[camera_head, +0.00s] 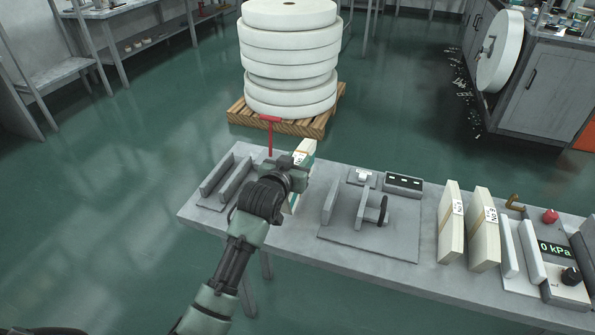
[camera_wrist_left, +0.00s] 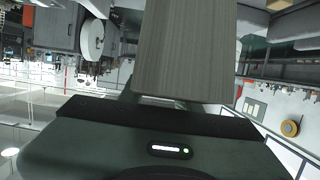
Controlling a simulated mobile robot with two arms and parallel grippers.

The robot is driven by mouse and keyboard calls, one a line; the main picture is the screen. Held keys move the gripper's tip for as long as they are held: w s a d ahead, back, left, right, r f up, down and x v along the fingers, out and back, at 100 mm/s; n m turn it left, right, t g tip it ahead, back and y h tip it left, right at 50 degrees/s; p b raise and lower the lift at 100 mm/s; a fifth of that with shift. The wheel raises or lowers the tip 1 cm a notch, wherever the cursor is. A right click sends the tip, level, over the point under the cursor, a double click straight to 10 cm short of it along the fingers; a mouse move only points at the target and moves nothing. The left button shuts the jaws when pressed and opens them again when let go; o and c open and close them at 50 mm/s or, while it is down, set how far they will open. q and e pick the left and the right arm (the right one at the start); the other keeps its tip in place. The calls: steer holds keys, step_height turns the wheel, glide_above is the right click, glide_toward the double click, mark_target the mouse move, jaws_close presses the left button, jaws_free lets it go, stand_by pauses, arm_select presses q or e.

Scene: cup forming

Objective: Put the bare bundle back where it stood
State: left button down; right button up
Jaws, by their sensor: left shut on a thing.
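My left gripper (camera_head: 298,172) is shut on a cream bundle (camera_head: 306,148) at the left part of the grey table (camera_head: 405,270). The bundle stands upright and slightly tilted in the head view, with a small white label near its top. The gripper covers most of it, so I cannot tell whether its foot touches the table. In the left wrist view the bundle is a grey, finely striped block (camera_wrist_left: 185,45) rising from the gripper. Two more upright cream bundles, one left (camera_head: 450,225) and one right (camera_head: 484,232), have labels and tan bands. My right gripper is not in view.
Left of the gripper is a fixture with two grey rails (camera_head: 232,178). Right of it is a plate fixture with a dark handwheel (camera_head: 383,210). A pressure unit reading 0 kPa (camera_head: 553,249) stands at the right end. Behind, white rolls (camera_head: 290,60) are stacked on a pallet (camera_head: 240,115).

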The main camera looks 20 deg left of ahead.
arm_select(q)
steer(key=shift+f, duration=1.65)
steer(key=shift+f, duration=0.2)
steer(key=c, duration=1)
jaws_free()
steer(key=shift+f, duration=0.1)
steer(key=shift+s, duration=0.1)
steer(key=shift+s+r, duration=0.1)
steer(key=shift+r, duration=0.1)
steer(key=v, duration=1.1)
steer(key=shift+s+r, duration=0.15)
steer(key=shift+s, duration=0.2)
